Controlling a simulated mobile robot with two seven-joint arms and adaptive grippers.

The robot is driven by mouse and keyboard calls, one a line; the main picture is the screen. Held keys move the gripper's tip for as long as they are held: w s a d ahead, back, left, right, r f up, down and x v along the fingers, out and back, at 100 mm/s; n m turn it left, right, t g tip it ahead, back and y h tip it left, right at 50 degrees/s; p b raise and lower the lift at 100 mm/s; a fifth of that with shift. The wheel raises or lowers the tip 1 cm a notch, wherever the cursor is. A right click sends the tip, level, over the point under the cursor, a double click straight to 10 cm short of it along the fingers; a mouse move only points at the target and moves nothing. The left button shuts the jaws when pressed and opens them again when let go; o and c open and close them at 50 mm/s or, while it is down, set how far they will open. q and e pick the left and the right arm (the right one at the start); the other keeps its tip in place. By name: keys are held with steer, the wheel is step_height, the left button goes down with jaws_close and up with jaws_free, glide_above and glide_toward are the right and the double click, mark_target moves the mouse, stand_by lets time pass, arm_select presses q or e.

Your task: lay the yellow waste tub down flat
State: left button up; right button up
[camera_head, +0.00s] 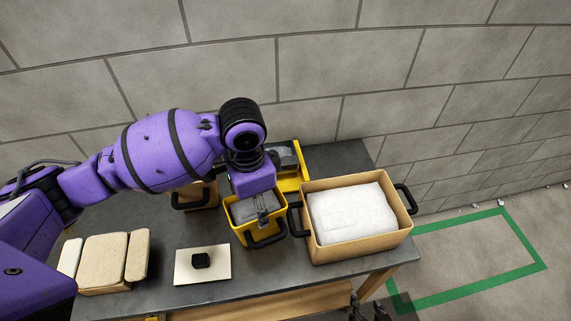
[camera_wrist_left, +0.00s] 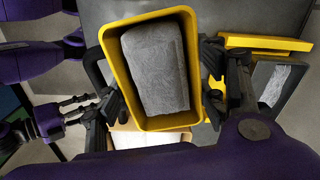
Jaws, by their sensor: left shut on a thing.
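The yellow tub (camera_head: 243,229) is at the middle of the table in the head view, mouth up, with a black handle in front and a grey block (camera_head: 262,209) inside. In the left wrist view the tub (camera_wrist_left: 150,124) fills the middle and the grey block (camera_wrist_left: 156,68) shows in it. My left gripper (camera_head: 258,200) is over the tub, with its black fingers (camera_wrist_left: 168,88) on opposite sides of it, shut on it. I cannot tell whether the tub's base touches the table. My right gripper (camera_head: 369,309) is at the bottom edge, its fingers apart and empty.
A tan bin (camera_head: 362,241) with white contents stands right of the tub, very close. A yellow-edged container (camera_head: 303,181) stands behind. A white plate (camera_head: 190,275) with a black knob lies front left, beside tan blocks (camera_head: 103,260). The table (camera_head: 275,283) is bare in front of the tub.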

arm_select(q)
steer(key=shift+f, duration=0.45)
steer(key=o, duration=2.2)
steer(key=shift+c, duration=0.2)
step_height(320, 180, up, 12)
